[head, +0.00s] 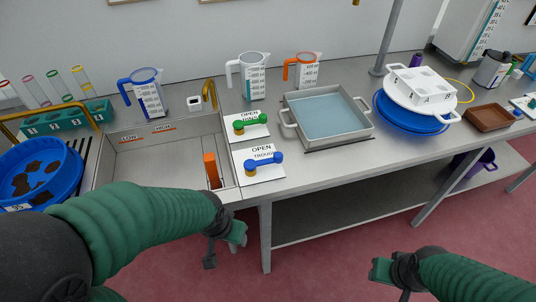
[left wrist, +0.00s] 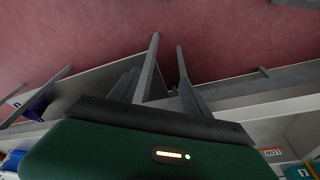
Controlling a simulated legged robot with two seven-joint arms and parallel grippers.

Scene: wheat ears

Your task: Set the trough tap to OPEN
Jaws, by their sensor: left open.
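The trough tap (head: 263,161) has a blue lever lying roughly sideways on a white plate (head: 264,175). The plate reads OPEN above TROUGH, just right of the sink. My left gripper (head: 224,250) is in front of the bench and below its top, apart from the tap. In the left wrist view my left gripper (left wrist: 167,42) has its two fingers spread with nothing between them. The floor and bench parts are behind them, and I cannot make out the tap there. My right gripper (head: 388,280) is low at the front right, above the floor; its jaw gap is unclear.
A second tap with a green lever (head: 250,123) sits close behind the blue one. The sink (head: 160,160) with an upright orange piece (head: 211,168) is to its left. A grey trough (head: 328,117) holding bluish water is to its right. Several measuring jugs stand behind.

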